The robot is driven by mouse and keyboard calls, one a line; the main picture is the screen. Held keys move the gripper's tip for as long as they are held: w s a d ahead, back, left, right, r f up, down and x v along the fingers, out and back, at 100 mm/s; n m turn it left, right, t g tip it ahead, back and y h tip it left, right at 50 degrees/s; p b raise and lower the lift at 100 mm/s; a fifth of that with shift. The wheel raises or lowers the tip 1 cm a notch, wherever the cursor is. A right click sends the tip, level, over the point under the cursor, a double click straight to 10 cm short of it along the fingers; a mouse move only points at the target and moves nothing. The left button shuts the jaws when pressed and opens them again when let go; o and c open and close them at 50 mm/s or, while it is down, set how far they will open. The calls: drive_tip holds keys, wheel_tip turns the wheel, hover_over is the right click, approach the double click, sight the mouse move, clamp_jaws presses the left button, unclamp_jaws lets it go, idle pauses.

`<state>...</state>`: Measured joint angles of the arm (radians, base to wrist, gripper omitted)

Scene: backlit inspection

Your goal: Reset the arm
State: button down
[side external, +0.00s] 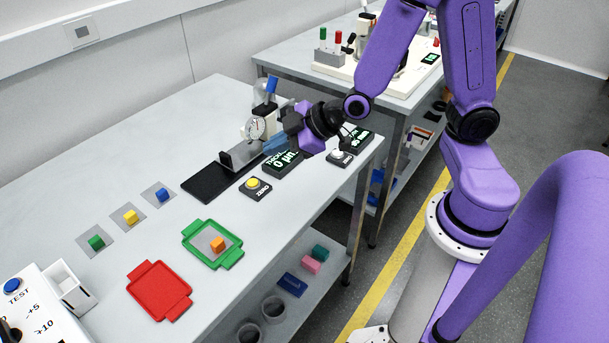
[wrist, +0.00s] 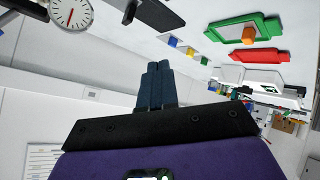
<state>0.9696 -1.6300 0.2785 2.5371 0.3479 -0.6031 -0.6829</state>
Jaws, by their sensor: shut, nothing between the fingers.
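My gripper (side external: 276,145) is at the end of the purple arm, above the table beside the dial gauge (side external: 255,128). Its blue fingers are shut together with nothing between them. The dial gauge also shows at the top left of the wrist view (wrist: 71,12).
Green (side external: 97,242), yellow (side external: 131,217) and blue (side external: 162,195) cubes sit on grey squares. An orange cube (side external: 218,244) lies in the green tray (side external: 199,231). A red tray (side external: 158,290), a yellow button (side external: 253,183) and a display (side external: 284,163) are also on the table.

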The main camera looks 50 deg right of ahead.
drive_tip(key=s+a+r+n+g, duration=0.1)
drive_tip(key=s+a+g, duration=0.15)
drive_tip(key=s, duration=0.45)
drive_tip(key=s+a+g, duration=0.1)
drive_tip(key=s+g, duration=0.3)
drive_tip(key=s, duration=0.3)
drive_tip(key=s+d+r+g+h, duration=0.3)
drive_tip(key=s+d, duration=0.3)
drive_tip(key=s, duration=0.2)
drive_tip(key=shift+s+d+r+n+h, duration=0.3)
drive_tip(key=shift+s+d+h, duration=0.05)
drive_tip(key=shift+h, duration=0.05)
